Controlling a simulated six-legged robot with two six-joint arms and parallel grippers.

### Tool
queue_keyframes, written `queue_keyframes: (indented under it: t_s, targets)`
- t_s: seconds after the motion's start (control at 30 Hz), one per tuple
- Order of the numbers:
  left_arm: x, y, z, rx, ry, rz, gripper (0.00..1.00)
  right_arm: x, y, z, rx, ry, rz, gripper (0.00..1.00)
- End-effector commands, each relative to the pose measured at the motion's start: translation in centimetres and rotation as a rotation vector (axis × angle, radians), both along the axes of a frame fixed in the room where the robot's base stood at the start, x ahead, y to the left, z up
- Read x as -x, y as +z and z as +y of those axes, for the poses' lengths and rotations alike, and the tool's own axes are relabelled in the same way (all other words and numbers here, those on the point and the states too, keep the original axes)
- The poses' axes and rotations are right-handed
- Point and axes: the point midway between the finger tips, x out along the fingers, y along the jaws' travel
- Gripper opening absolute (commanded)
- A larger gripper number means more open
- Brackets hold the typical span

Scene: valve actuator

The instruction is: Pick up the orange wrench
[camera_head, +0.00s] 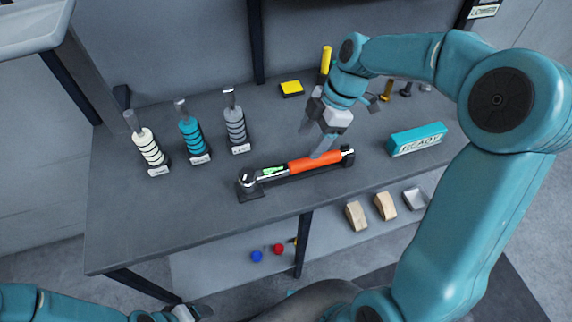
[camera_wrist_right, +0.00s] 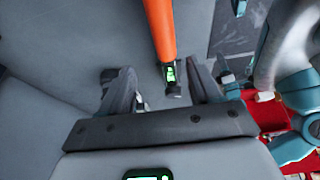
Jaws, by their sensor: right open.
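The orange wrench (camera_head: 315,161) lies across the grey workbench on low black supports, its metal head to the left beside a green display. My right gripper (camera_head: 316,142) is open and points down just above or at the orange handle. In the right wrist view the wrench (camera_wrist_right: 161,30) comes down from the top edge, its end with the green display between the two spread fingers of the right gripper (camera_wrist_right: 155,72). I cannot tell whether a finger touches it. My left gripper (camera_head: 188,313) is partly cut off at the bottom edge; its jaws are unclear.
Several labelled tools with white, teal and grey grips stand at the left, including a teal one (camera_head: 192,138). A teal box marked READY (camera_head: 417,139) sits right of the wrench. A yellow block (camera_head: 291,88) is behind. Wooden blocks (camera_head: 356,215) lie on the lower shelf.

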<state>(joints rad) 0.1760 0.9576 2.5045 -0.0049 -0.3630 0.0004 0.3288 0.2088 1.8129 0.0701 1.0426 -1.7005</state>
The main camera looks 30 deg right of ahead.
Motion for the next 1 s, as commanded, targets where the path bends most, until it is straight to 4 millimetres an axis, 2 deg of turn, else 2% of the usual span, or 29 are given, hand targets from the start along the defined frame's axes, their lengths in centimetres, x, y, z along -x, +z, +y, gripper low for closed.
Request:
queue_keyframes:
  t_s: [0.13, 0.37, 0.63, 0.93, 0.97, 1.0]
  targets:
    - [0.0, 0.3, 0.0, 0.000, 0.000, 0.000, 0.66, -0.1, -2.7, 1.2, -0.002, 0.002, 0.003, 0.63]
    - [0.0, 0.5, 0.0, 0.000, 0.000, 0.000, 0.66, -0.4, -4.4, 2.0, 0.000, 0.001, 0.002, 0.63]
    - [0.0, 1.6, 0.0, 0.000, 0.000, 0.000, 0.66, -0.6, -8.3, 3.6, -0.001, 0.002, 0.004, 0.63]
    - [0.0, 1.6, 0.0, 0.000, 0.000, 0.000, 0.66, -0.8, -9.0, 3.8, 0.000, 0.000, -0.001, 0.63]
    - [0.0, 1.6, 0.0, 0.000, 0.000, 0.000, 0.66, -0.8, -9.0, 3.8, 0.000, 0.000, -0.001, 0.56]
    - [0.0, 1.6, 0.0, 0.000, 0.000, 0.000, 0.66, -0.8, -8.9, 3.8, 0.000, 0.000, -0.001, 0.43]
